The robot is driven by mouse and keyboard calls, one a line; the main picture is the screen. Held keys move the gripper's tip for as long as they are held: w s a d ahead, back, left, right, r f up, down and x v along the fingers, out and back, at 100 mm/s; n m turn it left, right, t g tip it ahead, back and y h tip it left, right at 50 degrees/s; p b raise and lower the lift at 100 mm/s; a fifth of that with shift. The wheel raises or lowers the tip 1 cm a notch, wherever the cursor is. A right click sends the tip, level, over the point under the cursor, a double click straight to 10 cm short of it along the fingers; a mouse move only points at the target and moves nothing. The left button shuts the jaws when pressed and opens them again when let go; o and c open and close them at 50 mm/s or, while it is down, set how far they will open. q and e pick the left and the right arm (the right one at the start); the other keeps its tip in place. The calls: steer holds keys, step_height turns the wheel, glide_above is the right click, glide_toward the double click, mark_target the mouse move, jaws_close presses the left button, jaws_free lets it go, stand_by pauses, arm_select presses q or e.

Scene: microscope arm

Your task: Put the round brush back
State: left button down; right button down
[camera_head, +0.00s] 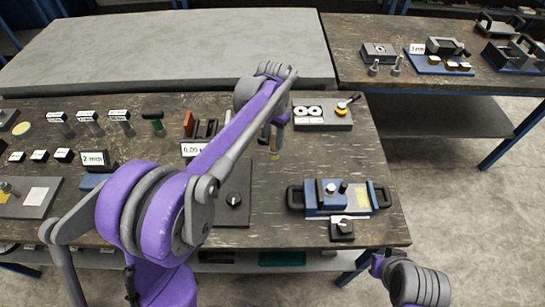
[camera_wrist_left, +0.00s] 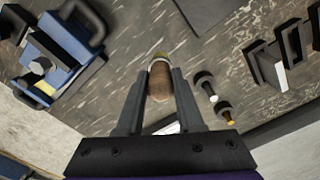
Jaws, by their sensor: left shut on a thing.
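My left gripper (camera_head: 272,140) hangs over the dark table, partly covered by my own arm in the head view. In the left wrist view its two fingers (camera_wrist_left: 158,88) are closed on the sides of a round brush (camera_wrist_left: 159,78) with a brown wooden handle and a pale band at its far end. In the head view the brush (camera_head: 274,153) shows as a small tan piece below the fingers. I cannot tell whether its lower end touches the table. My right gripper is not in view; only part of my right arm shows at the bottom right.
A grey plate (camera_head: 318,122) with two white rings and a yellow knob lies behind the brush. A blue fixture with black handles (camera_head: 338,212) stands front right. A dark slotted rack (camera_head: 205,128) is to the left. Table between brush and blue fixture is mostly clear.

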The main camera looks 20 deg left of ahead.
mark_target(274, 153)
arm_select(q)
steer(key=shift+f, duration=3.45)
steer(key=shift+f, duration=0.2)
steer(key=c, duration=0.5)
jaws_free()
steer(key=shift+c, duration=0.2)
